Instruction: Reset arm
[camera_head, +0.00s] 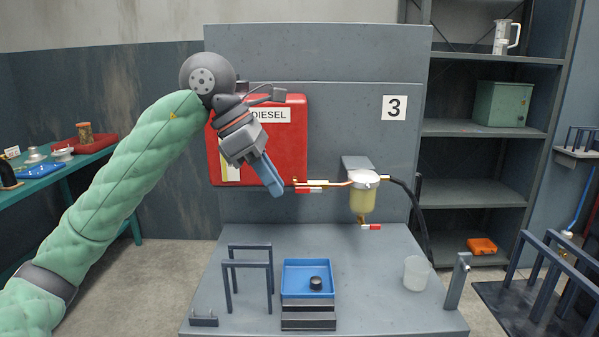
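My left arm, in a green padded sleeve, comes in from the lower left and reaches up in front of the grey panel. Its gripper (272,182) points down and right, with blue fingers in front of the red diesel box (290,135). The fingers look close together, but I cannot tell whether they are shut or hold anything. The fingertips are near the left end of the brass fuel line (335,184) with its red and white tags; I cannot tell whether they touch. My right gripper is not in view.
A filter with a yellowish bowl (362,200) hangs on the panel. On the grey bench stand a blue tray (307,265) with a black cap (315,283), a dark frame (249,264) and a clear cup (416,273). Shelves (475,192) are at right, a green table (60,177) at left.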

